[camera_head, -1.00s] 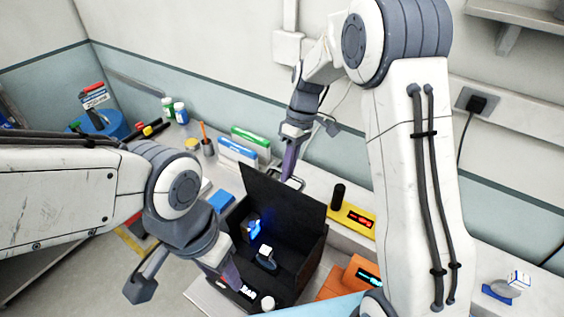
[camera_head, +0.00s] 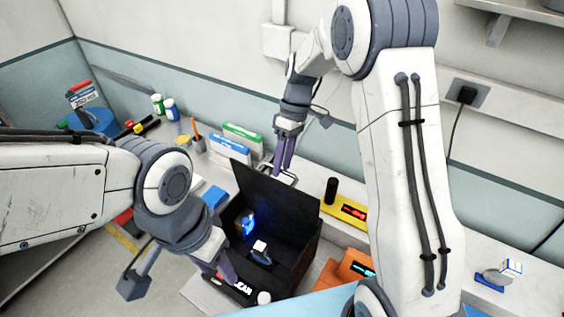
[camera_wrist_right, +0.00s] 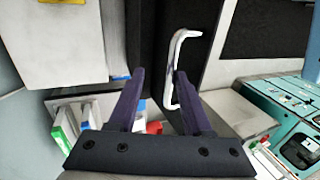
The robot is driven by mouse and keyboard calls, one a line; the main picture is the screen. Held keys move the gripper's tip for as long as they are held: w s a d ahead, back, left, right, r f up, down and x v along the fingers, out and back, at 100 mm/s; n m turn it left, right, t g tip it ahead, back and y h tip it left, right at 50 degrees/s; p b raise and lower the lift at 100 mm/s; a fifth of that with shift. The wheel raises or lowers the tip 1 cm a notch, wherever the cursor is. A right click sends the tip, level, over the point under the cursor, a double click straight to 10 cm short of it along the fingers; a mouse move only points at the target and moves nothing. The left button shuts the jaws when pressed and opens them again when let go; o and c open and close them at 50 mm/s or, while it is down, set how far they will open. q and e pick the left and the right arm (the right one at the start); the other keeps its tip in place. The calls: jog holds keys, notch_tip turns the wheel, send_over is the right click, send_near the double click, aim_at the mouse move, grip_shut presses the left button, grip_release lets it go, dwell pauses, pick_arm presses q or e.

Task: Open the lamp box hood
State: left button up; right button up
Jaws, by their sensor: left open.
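The black lamp box (camera_head: 293,262) stands on the bench in the head view, with a blue glow inside. Its black hood (camera_head: 272,197) is raised and stands tilted up at the back, so the inside shows. A pale metal handle (camera_head: 290,178) sits behind the hood panel; the handle (camera_wrist_right: 174,72) also shows in the right wrist view. My right gripper (camera_head: 282,170) is open just at the handle, fingers pointing down; its fingers (camera_wrist_right: 160,74) are apart in the wrist view, with the handle near the right one. My left gripper (camera_head: 228,275) is open at the box's front left corner.
A dark object with a white top (camera_head: 260,250) is inside the box. A yellow device (camera_head: 345,210) and an orange device (camera_head: 345,268) stand to the right. White-and-blue (camera_head: 230,147) and green (camera_head: 243,134) boxes stand behind left. A blue block (camera_head: 215,197) lies left.

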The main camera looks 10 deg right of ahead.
dwell(0.4)
jog(key=b+v, duration=0.3)
jog(key=v, duration=0.7)
jog(key=shift+r, duration=0.3)
jog(key=s+a+f+h+b, duration=0.1)
jog(key=s+a+f+b, duration=0.4)
jog(key=s+a, duration=0.2)
jog(key=s+a+f+m+t+b, duration=0.1)
jog(key=s+f+b, duration=0.2)
jog(key=s+f, duration=0.4)
jog(key=s+a+f+t+h+b, duration=0.1)
jog(key=s+f+b, duration=0.3)
jog(key=s, duration=1)
notch_tip(320, 180, down, 4)
jog(key=shift+s+a+r+m+t, duration=0.2)
jog(key=shift+s+a+m+t, duration=0.15)
jog(key=shift+a+t, duration=0.2)
